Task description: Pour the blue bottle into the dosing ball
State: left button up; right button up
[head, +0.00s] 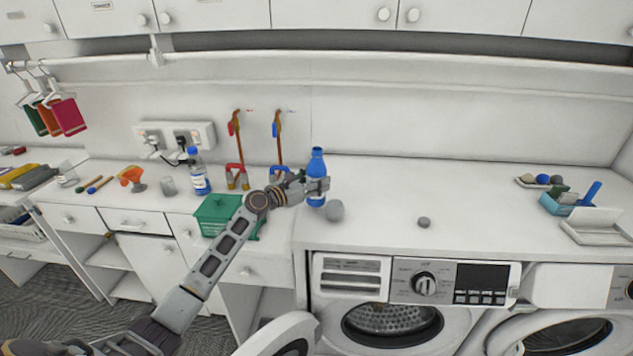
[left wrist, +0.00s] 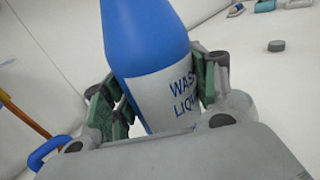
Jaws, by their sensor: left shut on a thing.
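The blue bottle (head: 317,165) is upright over the counter, left of the washing machine's control panel. My left gripper (head: 318,188) is shut around its middle. In the left wrist view the blue bottle (left wrist: 148,40) stands between the green-padded fingers, its white label reading "WASH LIQU". I cannot tell whether its base touches the counter. A pale grey rounded cup, which looks like the dosing ball (head: 334,211), sits on the counter just right of the bottle's base. In the left wrist view the dosing ball (left wrist: 238,102) is partly hidden behind a finger. My right gripper is not in view.
A small dark grey disc (head: 424,222) lies on the counter to the right. A blue caddy (head: 563,204) and trays stand farther right. A clear bottle (head: 199,172) and a green basket (head: 216,214) are left. The counter between disc and caddy is clear.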

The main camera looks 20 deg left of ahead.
pick_arm(q)
jog(key=shift+a+r+m+y+b, duration=0.2)
jog(key=shift+r+m+b, duration=0.1)
jog(key=shift+m, duration=0.3)
jog(key=shift+a+r+m+y+b, duration=0.15)
jog(key=shift+a+m+b, duration=0.1)
jog(key=shift+m, duration=0.35)
jog(key=shift+a+m+g+b, duration=0.1)
jog(key=shift+m+g+b, duration=0.35)
jog(key=shift+m, duration=0.55)
jog(key=shift+w+a+m+y+b, duration=0.15)
jog(key=shift+a+m+y+b, duration=0.15)
jog(key=shift+m+b, duration=0.55)
jog(key=shift+w+a+f+m+y+b, duration=0.15)
jog(key=shift+a+m+y+b, duration=0.15)
jog(key=shift+m+b, duration=0.35)
jog(key=shift+a+f+m+b, duration=0.15)
jog(key=shift+a+m+b, duration=0.25)
jog(key=shift+b, duration=0.45)
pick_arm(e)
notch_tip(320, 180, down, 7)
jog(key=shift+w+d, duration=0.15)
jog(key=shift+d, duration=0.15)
pick_arm(q)
jog(key=shift+f, duration=0.1)
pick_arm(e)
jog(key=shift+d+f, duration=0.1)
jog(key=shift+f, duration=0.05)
